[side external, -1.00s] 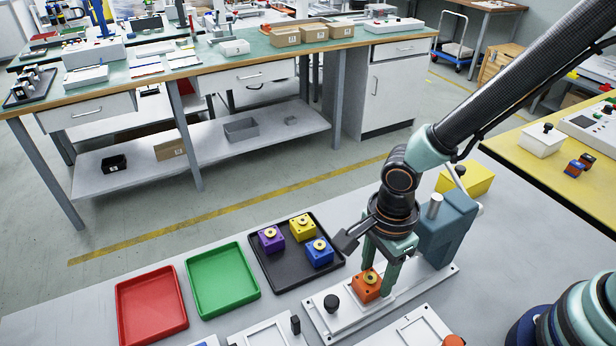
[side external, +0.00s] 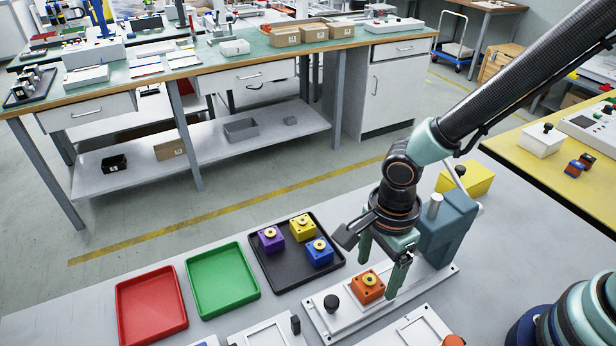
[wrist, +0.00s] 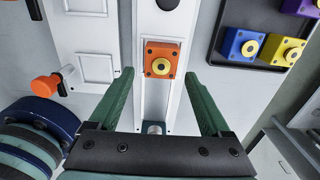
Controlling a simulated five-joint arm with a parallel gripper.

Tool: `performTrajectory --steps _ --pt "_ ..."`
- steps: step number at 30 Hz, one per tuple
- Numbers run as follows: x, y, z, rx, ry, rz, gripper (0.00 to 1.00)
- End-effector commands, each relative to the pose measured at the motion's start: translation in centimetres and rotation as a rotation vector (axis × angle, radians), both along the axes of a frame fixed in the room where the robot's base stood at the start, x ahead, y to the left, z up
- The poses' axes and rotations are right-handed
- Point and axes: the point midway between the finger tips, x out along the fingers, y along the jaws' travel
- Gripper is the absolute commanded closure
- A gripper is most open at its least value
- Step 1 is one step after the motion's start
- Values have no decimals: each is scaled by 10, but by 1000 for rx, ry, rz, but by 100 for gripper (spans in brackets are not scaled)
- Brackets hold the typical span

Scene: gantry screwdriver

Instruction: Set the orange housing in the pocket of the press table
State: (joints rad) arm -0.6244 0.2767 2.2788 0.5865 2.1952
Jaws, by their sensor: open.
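The orange housing (side external: 367,287), with a yellow ring on top, sits upright on the white press table (side external: 330,318), between the black knob and the grey-green press body. It also shows in the wrist view (wrist: 163,61), square to the table's long strip. Whether it is fully down in the pocket cannot be told, as the housing covers it. My gripper (side external: 382,270) is open, above and beside the housing on the press side. In the wrist view the green fingers (wrist: 162,86) are wide apart, with nothing between them and the housing ahead of them.
A black tray (side external: 283,273) holds purple, yellow and blue housings. Green (side external: 222,282) and red (side external: 152,306) trays stand to its left. The press body (side external: 446,228) rises close behind my gripper. A black knob (side external: 331,302) stands at the table's left end. White fixtures lie in front.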

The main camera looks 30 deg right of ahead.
Motion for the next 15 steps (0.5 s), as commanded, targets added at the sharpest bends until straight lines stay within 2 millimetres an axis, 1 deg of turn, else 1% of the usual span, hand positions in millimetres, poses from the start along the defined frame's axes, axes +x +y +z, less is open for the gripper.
performTrajectory --steps 1,5,9,12,15 --pt "1 1 9 4 -6 0 18" --pt "2 1 33 6 -8 0 18" --pt "1 1 62 5 -7 0 18" --pt "1 1 81 5 -7 0 18" --pt "1 0 95 3 -4 0 18"
